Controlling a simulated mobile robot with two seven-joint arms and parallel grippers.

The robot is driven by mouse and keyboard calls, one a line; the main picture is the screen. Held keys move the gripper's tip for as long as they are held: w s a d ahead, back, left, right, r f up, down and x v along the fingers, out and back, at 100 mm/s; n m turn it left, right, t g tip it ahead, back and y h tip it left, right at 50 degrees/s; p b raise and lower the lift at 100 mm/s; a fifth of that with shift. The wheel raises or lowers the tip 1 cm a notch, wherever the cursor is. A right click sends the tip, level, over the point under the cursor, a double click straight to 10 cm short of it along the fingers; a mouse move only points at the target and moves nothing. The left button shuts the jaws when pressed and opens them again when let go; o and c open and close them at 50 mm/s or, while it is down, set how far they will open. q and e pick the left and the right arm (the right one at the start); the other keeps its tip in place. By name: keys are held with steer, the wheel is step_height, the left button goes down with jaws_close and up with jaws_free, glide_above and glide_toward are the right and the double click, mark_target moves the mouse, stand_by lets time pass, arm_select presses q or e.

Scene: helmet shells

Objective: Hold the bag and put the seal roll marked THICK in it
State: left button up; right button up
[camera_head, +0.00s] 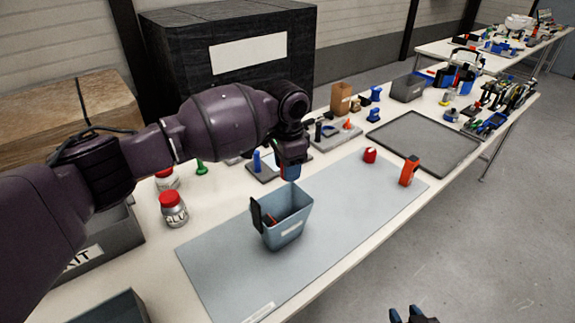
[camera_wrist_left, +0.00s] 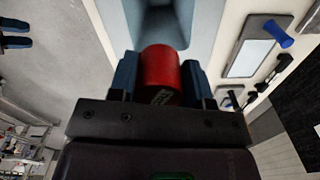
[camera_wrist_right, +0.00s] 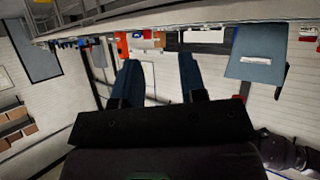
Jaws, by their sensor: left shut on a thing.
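The bag (camera_head: 283,235) is an open-topped blue-grey container with a pale label, standing upright on the grey mat. It also shows in the right wrist view (camera_wrist_right: 262,65). A dark upright piece is at its left rim and something reddish lies inside. My left gripper (camera_head: 291,172) is above the bag's far rim, shut on a red roll (camera_wrist_left: 162,70). Lettering on the roll is partly hidden and I cannot read it surely. Another red roll (camera_head: 370,155) stands on the mat. My right gripper (camera_head: 412,316) is open and empty, apart from the bag; its fingers show in the right wrist view (camera_wrist_right: 158,82).
An orange tool (camera_head: 409,171) stands on the mat's right part. A jar with a red lid (camera_head: 173,209) is on the left. A dark flat tray (camera_head: 425,141) and small tools lie behind. The mat (camera_head: 335,215) is clear between the bag and the orange tool.

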steer(key=w+a+r+n+t+y, duration=0.2)
steer(key=w+a+r, duration=0.3)
steer(key=w+a, duration=0.2)
steer(key=n+y, duration=0.4)
steer(key=y, duration=0.4)
glide_toward(261, 215)
steer(key=shift+x, duration=5.4)
jaws_close()
